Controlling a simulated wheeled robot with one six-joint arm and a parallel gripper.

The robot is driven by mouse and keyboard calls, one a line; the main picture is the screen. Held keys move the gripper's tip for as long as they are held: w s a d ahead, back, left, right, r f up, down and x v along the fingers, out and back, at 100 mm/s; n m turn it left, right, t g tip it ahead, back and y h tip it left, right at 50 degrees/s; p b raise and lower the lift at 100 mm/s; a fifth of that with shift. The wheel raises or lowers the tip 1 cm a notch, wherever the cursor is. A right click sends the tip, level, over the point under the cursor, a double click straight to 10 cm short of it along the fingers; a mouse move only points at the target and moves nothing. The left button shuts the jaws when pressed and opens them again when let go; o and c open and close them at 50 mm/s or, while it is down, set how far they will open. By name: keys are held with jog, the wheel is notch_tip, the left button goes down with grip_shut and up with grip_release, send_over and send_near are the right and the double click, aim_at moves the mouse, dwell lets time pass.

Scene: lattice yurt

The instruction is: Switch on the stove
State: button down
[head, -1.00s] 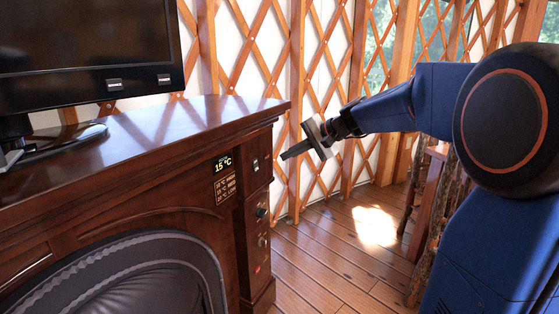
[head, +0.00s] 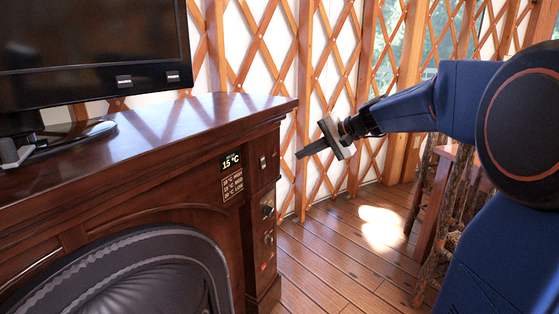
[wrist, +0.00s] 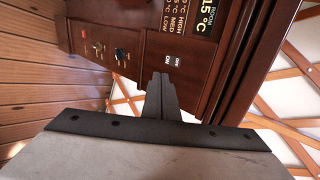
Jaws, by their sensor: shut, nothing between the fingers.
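The stove is a dark wooden mantel-like unit (head: 200,235) with a black arched front. Its display (head: 231,162) reads 15 °C, above a small panel of HIGH, MED and LOW lines. A pale rocker switch (head: 263,163) sits at the top of the right-hand control column; it also shows with white markings in the wrist view (wrist: 173,60). Below it are knobs (head: 267,211) and a small red spot. My gripper (head: 299,156) is shut and empty, just right of the stove's corner. In the wrist view its fingertips (wrist: 160,77) point at the control panel, near the switch.
A black screen (head: 95,50) stands on the stove top. A rustic wooden piece of furniture (head: 440,215) is at the right, partly behind my arm. Plank floor (head: 330,250) is clear between it and the stove. The lattice wall (head: 330,80) is behind.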

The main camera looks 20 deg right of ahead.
aim_at(263, 163)
jog(key=x, duration=0.8)
jog(key=r+x, duration=0.1)
jog(key=x, duration=0.3)
jog(key=shift+w+a+f, duration=0.15)
jog(key=shift+w+a, duration=0.25)
jog(key=shift+a, duration=0.05)
jog(key=shift+w+a, duration=0.35)
jog(key=shift+w, duration=0.05)
jog(key=shift+w+a+f, duration=0.1)
jog(key=shift+f, duration=0.05)
jog(key=shift+r, duration=0.9)
